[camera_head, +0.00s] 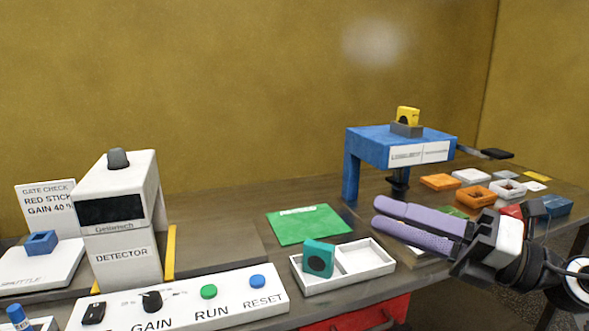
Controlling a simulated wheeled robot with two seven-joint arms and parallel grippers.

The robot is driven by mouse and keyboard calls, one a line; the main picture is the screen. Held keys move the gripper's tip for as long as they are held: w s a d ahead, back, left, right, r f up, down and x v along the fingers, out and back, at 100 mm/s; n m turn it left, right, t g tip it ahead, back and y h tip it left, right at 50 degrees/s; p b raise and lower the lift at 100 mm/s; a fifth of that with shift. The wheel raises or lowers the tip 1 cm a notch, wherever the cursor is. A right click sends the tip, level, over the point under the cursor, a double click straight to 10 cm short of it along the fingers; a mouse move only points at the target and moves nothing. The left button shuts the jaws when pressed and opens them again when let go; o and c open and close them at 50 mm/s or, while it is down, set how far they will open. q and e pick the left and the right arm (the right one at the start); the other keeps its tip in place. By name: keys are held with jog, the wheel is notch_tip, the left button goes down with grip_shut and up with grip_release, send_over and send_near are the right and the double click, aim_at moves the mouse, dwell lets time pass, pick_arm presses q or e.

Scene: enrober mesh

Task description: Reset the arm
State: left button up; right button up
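My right gripper (376,213) reaches in from the right with two long purple fingers pointing left. The fingers lie side by side with a narrow gap, and nothing shows between them. They hang in front of the blue stand and to the right of the white two-compartment tray (384,267). A teal block (318,260) with a dark round mark sits in the tray's left compartment; the right compartment is empty. A white control panel (185,318) at the front left has a dark GAIN knob (152,301), a green RUN button (209,292) and a blue RESET button (258,282). My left gripper is not in view.
A blue stand (374,149) carries a yellow block (408,116). The white detector (125,255) stands at left beside a shuttle plate (30,271) with a blue holder (41,243). A green mat (307,225) lies mid-table. Orange trays (440,182) and other small pieces crowd the right.

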jog(key=s+d+f+m+t+h, duration=0.1)
jog(key=d+f+m+t+h, duration=0.2)
jog(key=f+m, duration=0.6)
jog(key=f+m+t+h, duration=0.2)
jog(key=f+m+h, duration=0.3)
jog(key=f+m, duration=0.3)
jog(key=s+d+f+m+t+h, duration=0.1)
jog(key=d+f+m+t+h, duration=0.2)
jog(key=f+m, duration=0.6)
jog(key=s+a+f+m+g+h, duration=0.1)
jog(key=s+f+m+g, duration=0.3)
jog(key=s+f, duration=0.6)
jog(key=s+a+f+m+g+h, duration=0.2)
jog(key=s+a+f+m+g, duration=0.2)
jog(key=s+f, duration=0.6)
notch_tip(320, 180, down, 3)
jog(key=shift+f+g+h, duration=0.2)
jog(key=shift+g+h, duration=0.1)
jog(key=shift+g, duration=0.2)
